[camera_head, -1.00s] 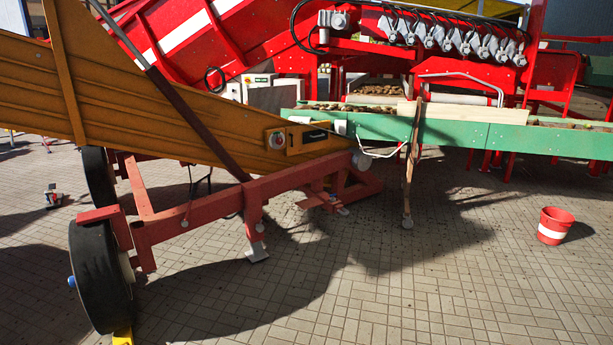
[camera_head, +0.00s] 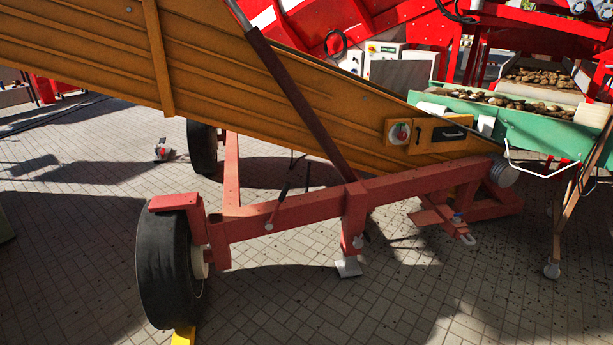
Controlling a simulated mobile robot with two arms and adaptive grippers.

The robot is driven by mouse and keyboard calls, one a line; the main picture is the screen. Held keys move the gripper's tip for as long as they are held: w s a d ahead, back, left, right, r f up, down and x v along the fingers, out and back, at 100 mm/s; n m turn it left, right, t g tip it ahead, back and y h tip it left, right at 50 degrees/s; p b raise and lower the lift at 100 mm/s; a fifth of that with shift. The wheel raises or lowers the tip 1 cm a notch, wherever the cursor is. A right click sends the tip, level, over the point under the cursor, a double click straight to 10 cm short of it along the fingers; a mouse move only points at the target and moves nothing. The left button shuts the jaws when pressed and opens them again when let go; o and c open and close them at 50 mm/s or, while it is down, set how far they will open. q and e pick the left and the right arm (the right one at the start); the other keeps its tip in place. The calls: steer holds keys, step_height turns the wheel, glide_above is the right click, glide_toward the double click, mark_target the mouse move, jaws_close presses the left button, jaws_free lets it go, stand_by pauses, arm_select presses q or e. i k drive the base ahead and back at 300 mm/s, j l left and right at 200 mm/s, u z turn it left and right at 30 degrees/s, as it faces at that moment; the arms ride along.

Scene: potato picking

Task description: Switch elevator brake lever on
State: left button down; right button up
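The elevator (camera_head: 280,85) is an orange-brown ribbed conveyor, sloping down to the right on a red wheeled frame (camera_head: 310,207). A small lever (camera_head: 277,207) with a dark handle and reddish lower part stands on the side of the frame, between the near wheel and the support leg. It leans slightly, its top to the right; it looks like the brake lever, but no label is legible. A round red switch (camera_head: 400,133) sits on the elevator's side near its lower end. Neither of my grippers is in view.
A near black wheel (camera_head: 170,268) stands at the left with a yellow chock (camera_head: 184,336) under it. A support leg (camera_head: 352,232) reaches the paving. A green conveyor (camera_head: 545,132) with potatoes is at right. The paved floor (camera_head: 300,300) in front is clear.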

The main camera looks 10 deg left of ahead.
mark_target(268, 225)
steer(key=i+j+z, duration=0.1)
steer(key=i+z, duration=0.15)
steer(key=i, duration=0.15)
steer(key=i+j+z, duration=0.25)
steer(key=i, duration=0.15)
steer(key=i+j+z, duration=0.25)
steer(key=i, duration=0.15)
